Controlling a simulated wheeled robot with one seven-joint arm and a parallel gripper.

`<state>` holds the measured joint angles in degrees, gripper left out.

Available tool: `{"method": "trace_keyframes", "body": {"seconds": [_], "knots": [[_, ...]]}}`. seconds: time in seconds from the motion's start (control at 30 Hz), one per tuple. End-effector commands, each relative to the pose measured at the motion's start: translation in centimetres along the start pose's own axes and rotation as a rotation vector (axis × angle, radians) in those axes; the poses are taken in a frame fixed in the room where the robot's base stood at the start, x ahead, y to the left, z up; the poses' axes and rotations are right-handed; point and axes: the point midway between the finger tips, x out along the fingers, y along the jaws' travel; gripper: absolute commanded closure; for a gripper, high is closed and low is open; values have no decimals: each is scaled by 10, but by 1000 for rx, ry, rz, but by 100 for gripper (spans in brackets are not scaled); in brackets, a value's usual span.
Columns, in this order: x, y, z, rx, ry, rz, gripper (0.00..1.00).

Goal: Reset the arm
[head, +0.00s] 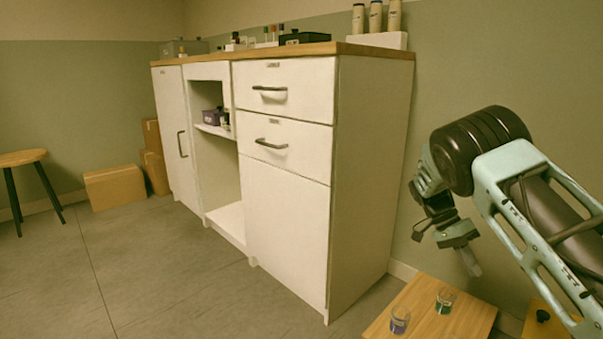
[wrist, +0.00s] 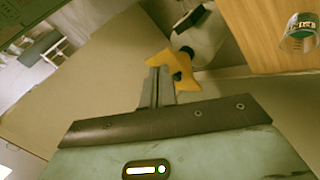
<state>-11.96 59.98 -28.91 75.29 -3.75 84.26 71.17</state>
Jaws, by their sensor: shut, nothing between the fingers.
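My gripper (head: 470,262) hangs at the right of the head view, above and beside a low wooden table, pointing down. In the wrist view my gripper (wrist: 160,72) shows its fingers together and empty. No bottle is held. My arm comes in from the right edge of the head view and is bent at a dark joint.
The low wooden table (head: 419,296) bears two small glass jars, one with purple (head: 400,321) and one with green (head: 446,300). A white cabinet (head: 285,190) with bottles on top stands in the middle. Cardboard boxes (head: 114,187) and a stool (head: 23,158) are left. The floor before the cabinet is clear.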

Motion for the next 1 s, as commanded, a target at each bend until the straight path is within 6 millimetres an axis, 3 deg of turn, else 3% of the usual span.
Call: {"method": "trace_keyframes", "body": {"seconds": [0.03,0.17,0.3,0.43,0.6,0.8,1.0], "knots": [[-18,16,21,-111,-36,-61,100],[-48,50,79,-412,-84,-212,100],[-77,99,145,-739,-79,-375,100],[-94,157,203,-1042,-20,-516,100],[-96,239,263,-1412,128,-667,100],[-75,307,298,-1716,328,-762,100],[-48,353,310,-1929,525,-799,100]]}}
